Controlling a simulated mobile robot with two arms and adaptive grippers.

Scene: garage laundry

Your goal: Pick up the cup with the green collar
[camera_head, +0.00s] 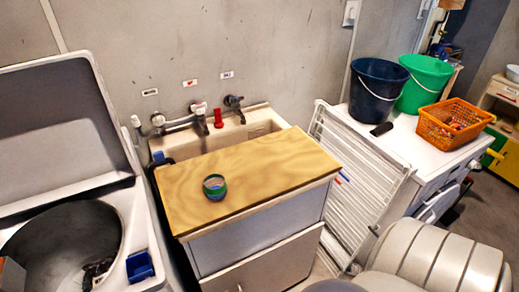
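A small cup with a green collar (215,187) stands on the wooden board (270,165) that covers the front of the sink unit. It is near the left half of the board, close to its front edge. Its body looks blue below the green band, and its inside is pale. Nothing touches it or stands beside it. Neither of my grippers shows in the head view.
The sink basin (262,124) with taps lies behind the board. A washer with a raised lid (60,120) stands left; a white folding rack (345,190) leans right. A navy bucket (375,95), green bucket (422,85) and orange basket (450,128) stand beyond. The board is otherwise clear.

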